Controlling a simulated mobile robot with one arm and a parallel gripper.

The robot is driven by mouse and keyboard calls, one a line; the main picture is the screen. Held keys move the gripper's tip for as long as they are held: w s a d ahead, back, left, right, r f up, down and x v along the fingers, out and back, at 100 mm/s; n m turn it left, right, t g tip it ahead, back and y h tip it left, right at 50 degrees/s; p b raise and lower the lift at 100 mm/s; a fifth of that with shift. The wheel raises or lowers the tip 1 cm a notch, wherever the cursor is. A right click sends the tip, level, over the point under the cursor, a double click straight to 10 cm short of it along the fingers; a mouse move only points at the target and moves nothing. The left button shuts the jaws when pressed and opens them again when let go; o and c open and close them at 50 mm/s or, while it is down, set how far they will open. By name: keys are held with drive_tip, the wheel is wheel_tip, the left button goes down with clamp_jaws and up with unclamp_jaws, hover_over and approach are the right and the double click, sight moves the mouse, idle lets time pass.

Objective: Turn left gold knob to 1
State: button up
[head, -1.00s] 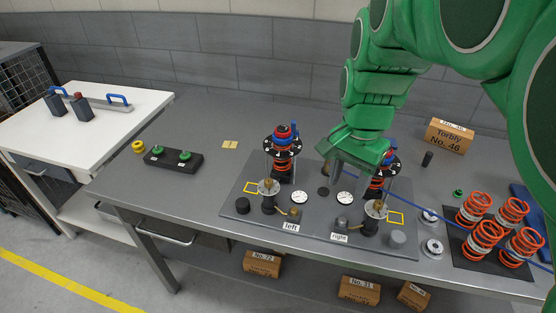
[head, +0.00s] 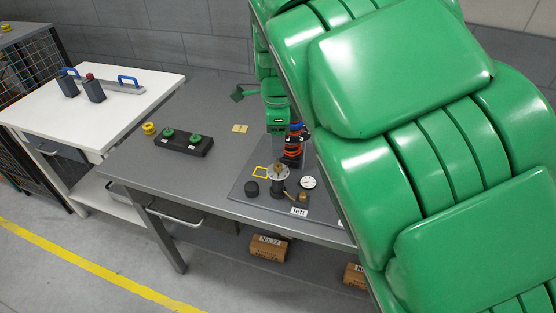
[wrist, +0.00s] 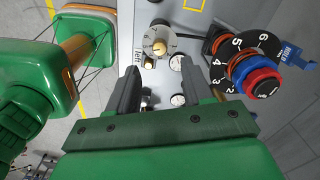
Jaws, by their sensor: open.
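The left gold knob (head: 280,167) stands on a silver disc at the left station, beside the "left" label (head: 299,211). In the wrist view the knob (wrist: 159,46) sits on its disc just beyond the fingertips; its setting is too small to read. My gripper (wrist: 159,68) is open and empty, its two dark fingers apart and pointing toward the disc. In the head view my gripper is above and behind the left station, with its fingers partly hidden. The left spring unit (head: 294,147) has a black numbered dial, seen in the wrist view (wrist: 246,60).
White gauges (head: 308,183) and a black cap (head: 251,188) are near the knob on the grey plate. My arm hides the right station.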

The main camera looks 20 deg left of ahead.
sight(278, 165)
wheel_tip(278, 165, down, 7)
drive_tip(key=shift+f, duration=0.2)
idle(0.3)
drive_tip(key=shift+c, duration=0.3)
clamp_jaws()
